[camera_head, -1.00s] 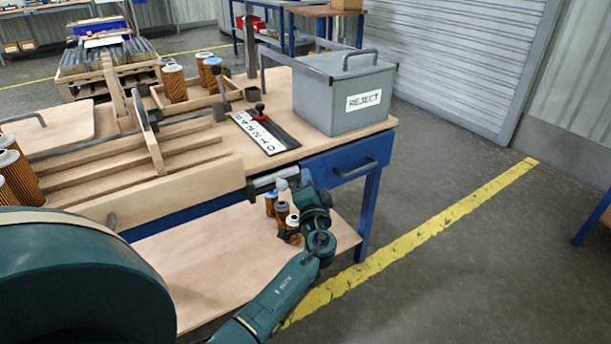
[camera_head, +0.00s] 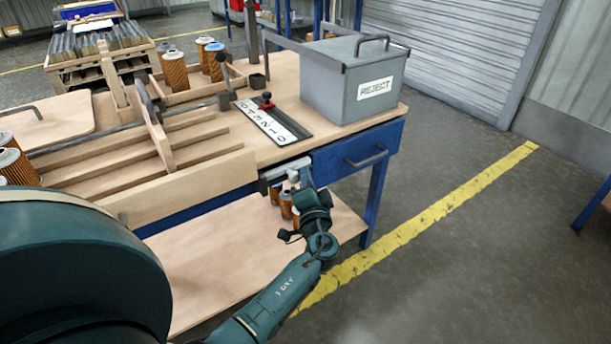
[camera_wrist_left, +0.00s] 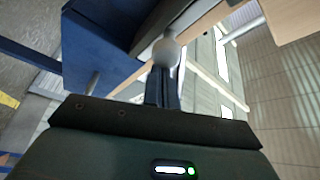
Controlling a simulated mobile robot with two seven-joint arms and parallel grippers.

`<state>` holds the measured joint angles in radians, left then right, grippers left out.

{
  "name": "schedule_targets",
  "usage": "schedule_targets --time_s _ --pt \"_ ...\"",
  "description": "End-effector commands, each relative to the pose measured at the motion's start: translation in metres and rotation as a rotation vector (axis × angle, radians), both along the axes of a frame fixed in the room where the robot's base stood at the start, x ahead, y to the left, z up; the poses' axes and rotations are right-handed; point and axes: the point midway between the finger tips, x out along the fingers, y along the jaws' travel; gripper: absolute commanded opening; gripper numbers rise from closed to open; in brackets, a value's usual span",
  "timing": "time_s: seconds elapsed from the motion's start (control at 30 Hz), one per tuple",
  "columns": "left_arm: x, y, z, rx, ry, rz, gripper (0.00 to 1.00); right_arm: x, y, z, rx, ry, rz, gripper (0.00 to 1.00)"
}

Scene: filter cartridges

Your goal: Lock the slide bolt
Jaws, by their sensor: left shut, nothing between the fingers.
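The slide bolt (camera_head: 272,180) is a pale grey metal fitting on the bench's front edge, just left of the blue drawer. My left gripper (camera_head: 294,182) is at its right part, in front of the bench. In the left wrist view, a rounded grey knob (camera_wrist_left: 166,50) stands right at the tips of my left gripper's fingers (camera_wrist_left: 163,80). The fingers are shut with nothing between them. Whether they touch the knob, I cannot tell. My gripper hides part of the bolt, and its exact position is unclear. My right gripper is not in view.
The blue drawer (camera_head: 350,158) has a bar handle. A grey REJECT box (camera_head: 340,98) stands above it, beside a black plate with a white numbered strip (camera_head: 272,124). Filter cartridges (camera_head: 175,72) stand in a wooden tray. A lower shelf (camera_head: 215,245) lies beneath; open floor is at right.

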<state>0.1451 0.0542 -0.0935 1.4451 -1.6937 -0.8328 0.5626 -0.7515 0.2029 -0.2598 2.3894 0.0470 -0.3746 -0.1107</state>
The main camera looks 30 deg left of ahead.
Motion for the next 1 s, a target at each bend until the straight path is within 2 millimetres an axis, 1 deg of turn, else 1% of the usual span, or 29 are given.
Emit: schedule_targets --time_s 0.23,0.43,0.53,0.63,1.0 --pt "-0.003 0.001 0.0 0.0 0.001 0.001 0.0 0.0 0.0 0.0 0.0 0.001 0.001 0.3" --pt "-0.033 0.015 -0.002 0.002 0.003 0.003 0.0 -0.001 0.0 0.002 0.003 0.001 0.0 0.3" --pt "-0.043 0.018 -0.001 -0.001 0.002 0.002 0.0 -0.001 0.0 0.002 0.005 0.002 -0.001 0.3" --pt "-0.045 0.019 0.0 -0.001 0.0 0.002 0.0 -0.002 0.0 0.002 0.006 0.003 -0.001 0.3" --pt "-0.044 0.021 0.0 -0.001 0.001 0.005 0.0 -0.003 -0.001 0.001 0.006 0.006 -0.003 0.3"
